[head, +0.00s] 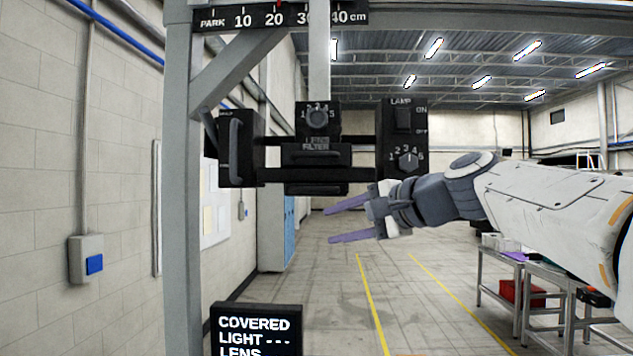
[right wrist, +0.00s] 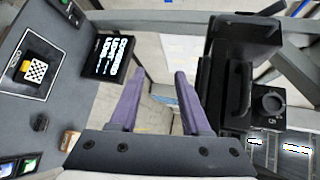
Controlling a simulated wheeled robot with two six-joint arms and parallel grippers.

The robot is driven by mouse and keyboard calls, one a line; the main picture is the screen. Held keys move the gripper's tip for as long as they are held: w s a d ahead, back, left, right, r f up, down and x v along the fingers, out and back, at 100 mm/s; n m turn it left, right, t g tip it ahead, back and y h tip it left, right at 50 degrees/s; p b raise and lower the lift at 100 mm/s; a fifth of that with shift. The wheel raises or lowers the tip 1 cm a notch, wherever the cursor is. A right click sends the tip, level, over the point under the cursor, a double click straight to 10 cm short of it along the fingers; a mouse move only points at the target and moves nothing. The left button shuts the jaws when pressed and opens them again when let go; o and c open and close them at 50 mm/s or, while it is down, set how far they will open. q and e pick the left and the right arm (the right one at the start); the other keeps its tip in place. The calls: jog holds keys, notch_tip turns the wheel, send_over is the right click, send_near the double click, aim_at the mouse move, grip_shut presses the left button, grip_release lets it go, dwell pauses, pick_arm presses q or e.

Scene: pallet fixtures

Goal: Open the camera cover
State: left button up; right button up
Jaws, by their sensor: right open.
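The black camera unit (head: 316,165) hangs from a post in the head view. At its left end is a black panel with an upright bar handle (head: 234,147), which looks like the cover; its small label is unreadable. In the right wrist view, part of the unit with a handle and a knob (right wrist: 270,101) shows at right. My right gripper (head: 329,225) is open and empty, below and in front of the unit, pointing left. Its two purple fingers (right wrist: 158,75) show apart in the right wrist view, touching nothing. My left gripper is out of view.
A black display (head: 256,325) reading "COVERED", "LIGHT ---" and "LENS" stands below; it also shows in the right wrist view (right wrist: 106,56). A grey frame post (head: 182,200) stands left, under a centimetre scale (head: 280,17). A lamp box (head: 402,138) forms the unit's right end.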

jog(key=m+t, duration=0.1)
send_near(316, 190)
jog(key=shift+y, duration=0.3)
jog(key=p+x, duration=0.5)
jog(key=x, duration=0.5)
jog(key=shift+w, duration=0.1)
jog(key=shift+w+a+f, duration=0.2)
jog(key=shift+w+f, duration=0.05)
jog(key=shift+w, duration=0.05)
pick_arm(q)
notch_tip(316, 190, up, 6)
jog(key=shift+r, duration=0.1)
pick_arm(e)
jog(key=shift+c, duration=0.4)
grip_shut()
